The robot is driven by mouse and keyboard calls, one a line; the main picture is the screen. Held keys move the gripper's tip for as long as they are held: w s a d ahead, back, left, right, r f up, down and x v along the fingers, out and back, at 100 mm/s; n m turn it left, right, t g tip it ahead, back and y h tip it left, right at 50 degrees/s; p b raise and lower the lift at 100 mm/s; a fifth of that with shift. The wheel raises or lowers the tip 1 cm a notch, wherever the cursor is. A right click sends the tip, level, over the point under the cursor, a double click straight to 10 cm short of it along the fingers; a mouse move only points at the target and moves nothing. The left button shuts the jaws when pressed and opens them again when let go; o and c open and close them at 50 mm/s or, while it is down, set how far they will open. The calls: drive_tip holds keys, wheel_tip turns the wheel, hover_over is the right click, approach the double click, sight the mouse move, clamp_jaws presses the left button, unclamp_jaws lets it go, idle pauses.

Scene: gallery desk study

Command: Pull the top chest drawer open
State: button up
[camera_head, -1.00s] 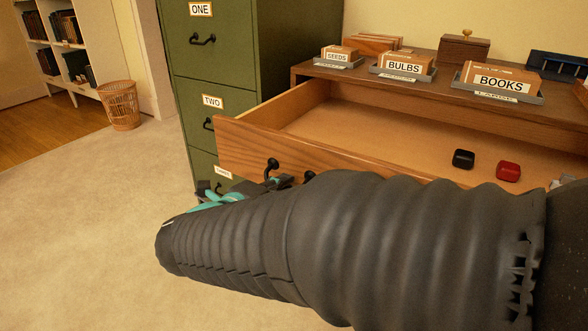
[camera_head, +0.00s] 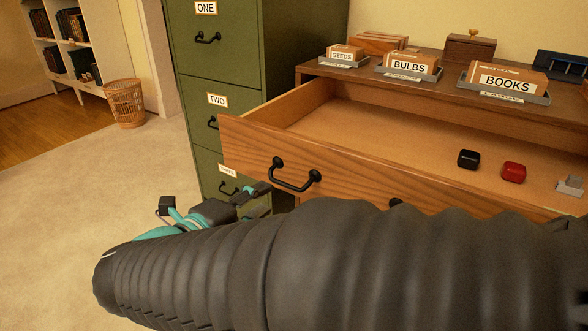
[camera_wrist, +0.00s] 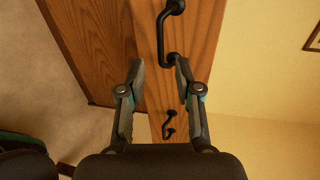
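The top chest drawer (camera_head: 228,145) is pulled well out of the brown wooden chest, its interior showing in the head view. Its black bar handle (camera_head: 293,187) is in plain view on the wooden front. My gripper (camera_head: 258,201) is to the lower left of this handle, apart from it and empty. In the wrist view my gripper (camera_wrist: 160,64) has its two fingers spread. A black handle (camera_wrist: 163,35) lies beyond the fingertips, its lower end near the right finger. My arm hides much of the lower chest front.
In the drawer lie a black box (camera_head: 468,159), a red box (camera_head: 513,172) and a grey piece (camera_head: 570,186). Labelled card trays, such as BULBS (camera_head: 410,73), stand on the chest top. A green filing cabinet (camera_head: 220,65) stands left. Carpet (camera_head: 70,210) at left is clear.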

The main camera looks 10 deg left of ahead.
drive_tip(key=shift+v, duration=1.8)
drive_tip(key=s+a+f+n+g+y, duration=0.2)
drive_tip(key=s+a+n+g+y, duration=0.15)
drive_tip(key=a+n+y, duration=0.65)
drive_tip(key=s+a+f+n+g+y, duration=0.2)
drive_tip(key=a+n+g+y, duration=0.2)
drive_tip(key=a+n+y, duration=0.55)
drive_tip(key=d+f+n+g+h+p, duration=0.2)
drive_tip(key=d+n+h, duration=0.2)
drive_tip(key=d, duration=1)
drive_tip(key=d+f+n+g+h+p, duration=0.15)
drive_tip(key=d+n+h, duration=0.35)
drive_tip(key=d, duration=0.9)
drive_tip(key=d+r+m+t+h+p, duration=0.1)
drive_tip(key=d+r+m+h, duration=0.1)
drive_tip(key=d, duration=0.9)
drive_tip(key=d+r+m+t+h+p, duration=0.1)
drive_tip(key=d+m, duration=0.3)
drive_tip(key=d, duration=0.7)
drive_tip(key=shift+w+d+r+h+p, duration=0.2)
drive_tip(key=shift+d+r+h+p, duration=0.1)
drive_tip(key=shift+r+h, duration=0.3)
